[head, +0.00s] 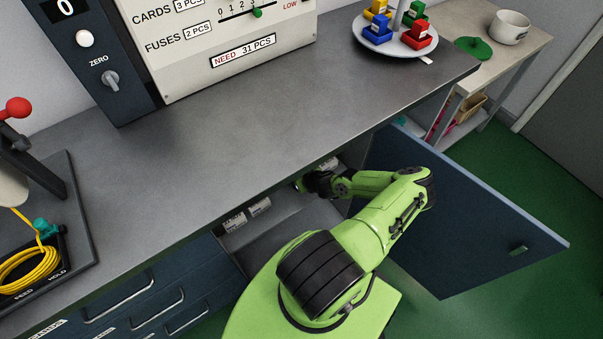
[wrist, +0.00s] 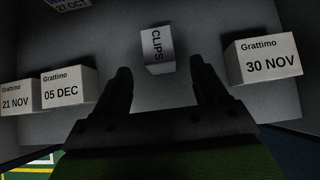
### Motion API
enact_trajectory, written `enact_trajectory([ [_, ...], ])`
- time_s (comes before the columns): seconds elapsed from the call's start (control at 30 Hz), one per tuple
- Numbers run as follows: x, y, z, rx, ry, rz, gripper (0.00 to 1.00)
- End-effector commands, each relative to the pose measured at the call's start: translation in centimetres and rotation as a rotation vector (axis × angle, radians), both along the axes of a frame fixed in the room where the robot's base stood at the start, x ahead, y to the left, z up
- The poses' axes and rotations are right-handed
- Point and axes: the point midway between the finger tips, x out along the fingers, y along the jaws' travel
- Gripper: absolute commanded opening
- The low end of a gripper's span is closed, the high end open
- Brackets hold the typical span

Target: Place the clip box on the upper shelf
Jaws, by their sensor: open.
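The clip box (wrist: 157,45), a small pale box marked CLIPS, is in the upper middle of the wrist view, on a grey shelf surface (wrist: 205,32) inside the cabinet. My gripper (wrist: 161,74) is open and empty. Its two dark fingers point toward the clip box, which lies beyond the fingertips and between their lines, apart from both. In the head view my gripper (head: 304,185) reaches into the open cabinet under the bench. I cannot make out the clip box there, nor tell which shelf level is the upper one.
Grattimo boxes stand around: 30 NOV (wrist: 263,60) to the right, 05 DEC (wrist: 68,88) and 21 NOV (wrist: 19,97) to the left, 27 OCT (wrist: 73,6) at the top left edge. The cabinet door (head: 465,215) hangs open right of my arm. The bench top (head: 270,110) is above.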

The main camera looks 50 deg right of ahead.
Motion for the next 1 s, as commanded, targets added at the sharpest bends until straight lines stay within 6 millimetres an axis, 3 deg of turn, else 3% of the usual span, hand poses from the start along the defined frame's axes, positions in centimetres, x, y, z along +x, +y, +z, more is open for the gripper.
enact_trajectory([
  [0.03, -0.9, 0.2, 1.4, -0.001, 0.000, 0.001, 0.72],
  [0.23, -3.1, 1.0, 3.4, 0.000, 0.000, 0.000, 0.72],
  [1.0, -3.4, 1.1, 3.5, 0.001, 0.000, -0.001, 0.72],
])
